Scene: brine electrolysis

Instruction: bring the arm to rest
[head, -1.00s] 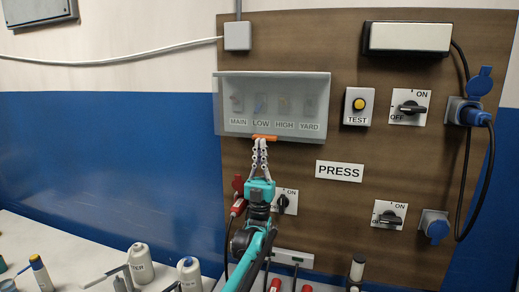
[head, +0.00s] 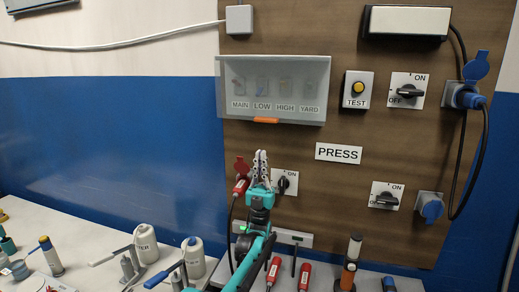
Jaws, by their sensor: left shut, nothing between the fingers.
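My left gripper (head: 260,160) is shut and empty, its fingers pointing up in front of the wooden panel (head: 400,245). It is below the clear-covered box (head: 222,92) with the labels MAIN, LOW, HIGH and YARD. The box's cover is down and its orange tab (head: 266,120) is apart from the fingertips. A rotary switch (head: 283,185) sits just right of the gripper, partly hidden by it. A red plug (head: 241,185) is just left of it. My right gripper is not in view.
A PRESS sign (head: 339,153), TEST button (head: 357,89) and ON/OFF switches (head: 407,91) are on the panel. A blue plug with black cable (head: 467,97) is at right.

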